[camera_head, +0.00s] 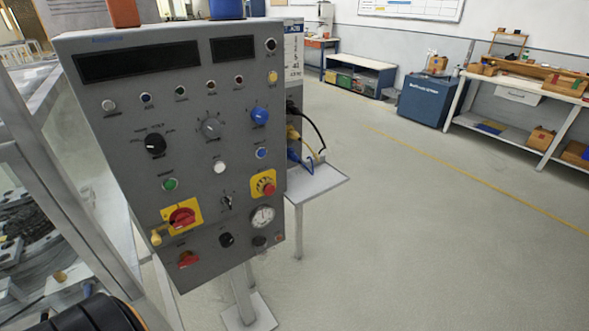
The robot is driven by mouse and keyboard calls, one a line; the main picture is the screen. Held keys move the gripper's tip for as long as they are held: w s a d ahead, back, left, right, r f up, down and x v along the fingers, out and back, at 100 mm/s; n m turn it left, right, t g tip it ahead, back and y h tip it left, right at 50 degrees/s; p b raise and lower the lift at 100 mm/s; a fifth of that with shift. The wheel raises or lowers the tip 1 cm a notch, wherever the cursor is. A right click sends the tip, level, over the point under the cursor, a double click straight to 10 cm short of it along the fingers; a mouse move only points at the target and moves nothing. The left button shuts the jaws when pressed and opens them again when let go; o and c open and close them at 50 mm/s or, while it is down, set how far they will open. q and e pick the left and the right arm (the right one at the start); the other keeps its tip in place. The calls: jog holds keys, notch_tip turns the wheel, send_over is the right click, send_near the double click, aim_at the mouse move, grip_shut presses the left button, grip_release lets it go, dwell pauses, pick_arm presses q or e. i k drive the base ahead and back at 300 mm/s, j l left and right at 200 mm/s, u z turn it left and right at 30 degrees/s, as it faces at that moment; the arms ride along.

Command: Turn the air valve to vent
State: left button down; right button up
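A grey control panel (225,95) stands tilted on a post, left of the middle. Its lowest row holds a red handle (188,259), a black knob (226,240) and a dark round fitting (259,241). A round white pressure gauge (262,217) sits above that fitting. The red handle looks like the air valve, but its label is too small to read and I cannot tell its setting. A small yellow knob (156,238) sticks out at the panel's lower left edge. Neither of my grippers shows in this view.
A red rotary switch on a yellow plate (182,216) and a red emergency stop (264,184) are close above. A small side shelf (316,182) with cables adjoins the panel's right. A metal frame (62,180) stands at left. The floor (400,230) at right is clear.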

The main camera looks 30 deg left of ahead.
aim_at(188, 260)
jog(key=u, duration=2)
